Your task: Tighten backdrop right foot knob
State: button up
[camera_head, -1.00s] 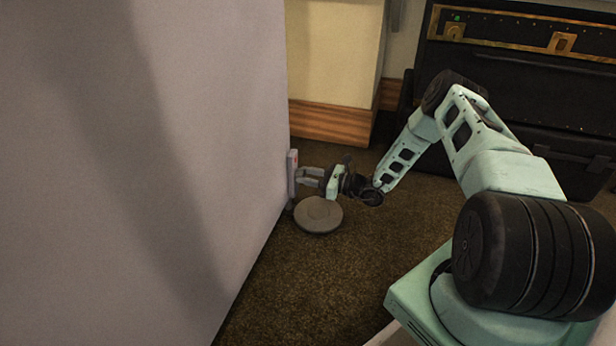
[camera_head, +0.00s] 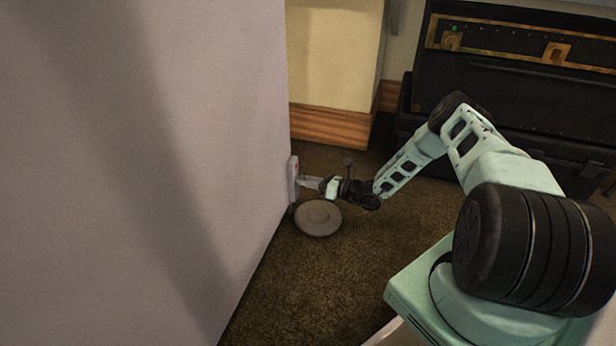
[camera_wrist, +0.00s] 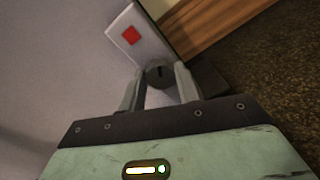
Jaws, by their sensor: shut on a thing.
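The knob (camera_wrist: 160,73) is small, dark and round with a slot-like mark on its face. It sits between the two fingertips of my gripper (camera_wrist: 160,84) in the wrist view, and the fingers are shut on it. Beside it is a pale plate (camera_wrist: 146,33) with a red square. In the head view the plate (camera_head: 293,179) stands at the lower right edge of the tall grey backdrop (camera_head: 150,150). My gripper (camera_head: 309,182) reaches it from the right, seen nearly edge-on. The knob is too small to make out in the head view.
A round grey disc (camera_head: 318,217) lies on the brown carpet just below my gripper. A wall with a wooden baseboard (camera_head: 330,126) is behind. Black cases (camera_head: 510,80) stand at the back right. Open carpet lies in front of the disc.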

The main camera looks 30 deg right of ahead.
jog(key=shift+d+f+m+g+p, duration=0.15)
jog(key=shift+m+p, duration=0.35)
jog(key=shift+m, duration=3.35)
jog(key=shift+d+f+m+g+p, duration=0.15)
jog(key=shift+m+p, duration=0.35)
jog(key=shift+m, duration=3.35)
jog(key=shift+a+r+y, duration=0.1)
jog(key=shift+y, duration=0.2)
jog(key=o, duration=1)
jog(key=shift+r, duration=0.1)
jog(key=p+v, duration=0.6)
jog(key=v, duration=1.1)
jog(key=shift+s, duration=0.15)
